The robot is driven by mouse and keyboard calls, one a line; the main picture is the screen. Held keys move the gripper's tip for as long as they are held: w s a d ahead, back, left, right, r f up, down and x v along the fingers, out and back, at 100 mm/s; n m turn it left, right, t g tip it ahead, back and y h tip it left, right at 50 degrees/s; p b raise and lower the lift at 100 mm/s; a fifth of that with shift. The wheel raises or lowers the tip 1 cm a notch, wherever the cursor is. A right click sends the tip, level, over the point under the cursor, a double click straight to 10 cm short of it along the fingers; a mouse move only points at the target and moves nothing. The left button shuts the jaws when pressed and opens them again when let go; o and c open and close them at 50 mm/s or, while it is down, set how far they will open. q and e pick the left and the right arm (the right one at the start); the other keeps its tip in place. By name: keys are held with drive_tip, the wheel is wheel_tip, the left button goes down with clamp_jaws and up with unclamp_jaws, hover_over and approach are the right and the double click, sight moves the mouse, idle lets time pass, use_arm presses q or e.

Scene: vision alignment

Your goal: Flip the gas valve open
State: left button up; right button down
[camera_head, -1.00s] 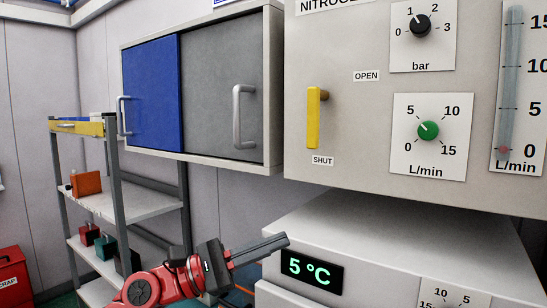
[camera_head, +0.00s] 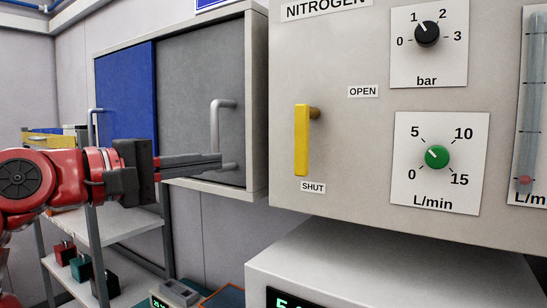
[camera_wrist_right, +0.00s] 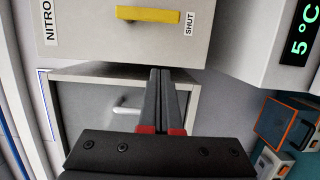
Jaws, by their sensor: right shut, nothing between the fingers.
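The gas valve is a yellow lever (camera_head: 301,140) on the front of the nitrogen panel (camera_head: 350,200). It hangs straight down from its pivot, its lower end near the SHUT label (camera_head: 313,187). The OPEN label (camera_head: 363,92) is up and to the right of the pivot. The lever also shows in the right wrist view (camera_wrist_right: 148,15). My right gripper (camera_head: 220,160) is shut and empty. It points right, to the left of the lever and apart from it, in front of the grey cabinet door. It also shows in the right wrist view (camera_wrist_right: 160,72). My left gripper is not in view.
The cabinet with a blue door (camera_head: 125,100) and a grey door with a handle (camera_head: 216,128) is behind my gripper. A black knob (camera_head: 427,34) and a green knob (camera_head: 437,157) are right of the lever. A white unit (camera_head: 400,265) stands below the panel.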

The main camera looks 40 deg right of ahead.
sight(308, 139)
drive_tip(key=shift+d, duration=0.15)
drive_tip(key=s+d+p, duration=0.2)
drive_tip(key=d+p, duration=0.5)
drive_tip(key=d, duration=0.4)
drive_tip(key=shift+d+p, duration=0.15)
drive_tip(key=shift+p, duration=0.25)
drive_tip(key=shift+s, duration=0.1)
